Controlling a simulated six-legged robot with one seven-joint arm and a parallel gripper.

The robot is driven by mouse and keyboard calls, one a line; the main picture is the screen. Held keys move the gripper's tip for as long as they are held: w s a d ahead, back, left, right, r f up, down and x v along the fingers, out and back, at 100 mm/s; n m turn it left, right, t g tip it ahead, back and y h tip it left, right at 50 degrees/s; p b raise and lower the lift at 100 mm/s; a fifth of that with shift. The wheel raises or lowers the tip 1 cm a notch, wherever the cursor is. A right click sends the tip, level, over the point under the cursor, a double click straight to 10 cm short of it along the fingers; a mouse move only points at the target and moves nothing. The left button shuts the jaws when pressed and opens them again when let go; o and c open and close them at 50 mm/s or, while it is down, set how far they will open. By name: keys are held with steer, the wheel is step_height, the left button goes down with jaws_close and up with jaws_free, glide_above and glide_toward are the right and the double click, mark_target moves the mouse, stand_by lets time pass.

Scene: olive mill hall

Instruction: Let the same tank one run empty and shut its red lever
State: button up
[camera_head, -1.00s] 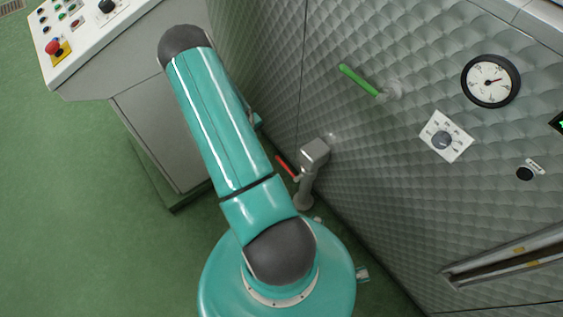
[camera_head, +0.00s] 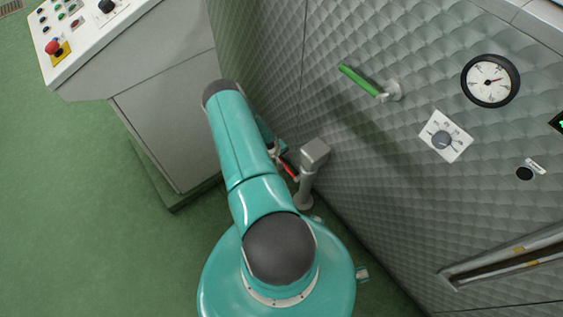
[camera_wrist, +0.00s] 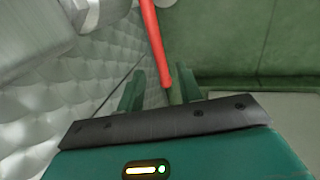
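The red lever (camera_head: 290,170) sits on a grey valve fitting (camera_head: 314,155) low beside the quilted wall. In the wrist view the red lever (camera_wrist: 154,42) runs down between the two green fingers of my gripper (camera_wrist: 157,88), closer to the right finger. The fingers stand apart with a gap on the left side, so my gripper is open around the lever's end. In the head view my gripper (camera_head: 275,155) is at the lever's upper left end, partly hidden by my arm. The tank's contents are not visible.
A green lever (camera_head: 360,80), a round gauge (camera_head: 490,80) and a dial (camera_head: 445,137) are on the quilted wall (camera_head: 400,150). A control cabinet (camera_head: 165,110) with a red button (camera_head: 53,48) stands left of my arm. Green floor (camera_head: 70,200) is free at the left.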

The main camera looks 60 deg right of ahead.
mark_target(287, 168)
steer(key=shift+x, duration=2)
jaws_close()
